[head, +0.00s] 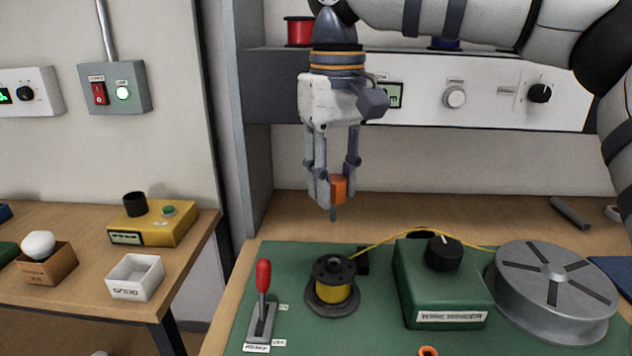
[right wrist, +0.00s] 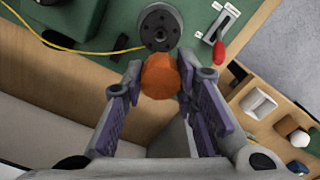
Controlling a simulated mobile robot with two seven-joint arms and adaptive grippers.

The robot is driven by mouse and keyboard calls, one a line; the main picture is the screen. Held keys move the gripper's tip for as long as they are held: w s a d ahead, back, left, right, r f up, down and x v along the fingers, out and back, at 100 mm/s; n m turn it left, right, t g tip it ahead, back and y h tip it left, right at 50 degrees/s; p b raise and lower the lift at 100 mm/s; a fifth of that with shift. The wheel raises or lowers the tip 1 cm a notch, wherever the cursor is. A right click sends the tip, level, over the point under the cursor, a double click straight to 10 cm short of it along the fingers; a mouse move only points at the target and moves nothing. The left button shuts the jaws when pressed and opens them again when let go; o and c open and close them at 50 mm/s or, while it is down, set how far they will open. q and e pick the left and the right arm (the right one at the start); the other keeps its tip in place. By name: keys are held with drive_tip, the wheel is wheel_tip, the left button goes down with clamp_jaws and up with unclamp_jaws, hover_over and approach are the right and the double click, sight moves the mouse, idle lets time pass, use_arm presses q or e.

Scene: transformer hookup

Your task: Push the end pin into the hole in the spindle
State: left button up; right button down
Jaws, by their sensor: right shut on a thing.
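My right gripper (head: 335,188) points down above the bench and is shut on the end pin (head: 339,190), which has an orange head and a thin dark shank hanging below it. In the right wrist view the orange head (right wrist: 160,76) sits between the fingertips of the gripper (right wrist: 163,88), and the shank is hidden. The spindle (head: 333,284) stands upright on the green mat with yellow wire wound on it. Its dark top has several holes and also shows in the right wrist view (right wrist: 160,28). The pin is above the spindle and apart from it. My left gripper is not in view.
On the green mat (head: 232,335) are a red-handled lever (head: 263,290), a green wire winder box (head: 440,285) with a black knob, and a large grey reel (head: 553,295). Yellow wire (head: 400,231) runs from spindle toward reel. A side table (head: 70,300) stands left, across a gap.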

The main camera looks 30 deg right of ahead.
drive_tip(key=shift+s, duration=0.45)
drive_tip(key=shift+w+f, duration=0.1)
drive_tip(key=shift+f, duration=2.9)
drive_tip(key=shift+f, duration=2.15)
drive_tip(key=c, duration=1.2)
unclamp_jaws()
drive_tip(key=shift+r, duration=2.5)
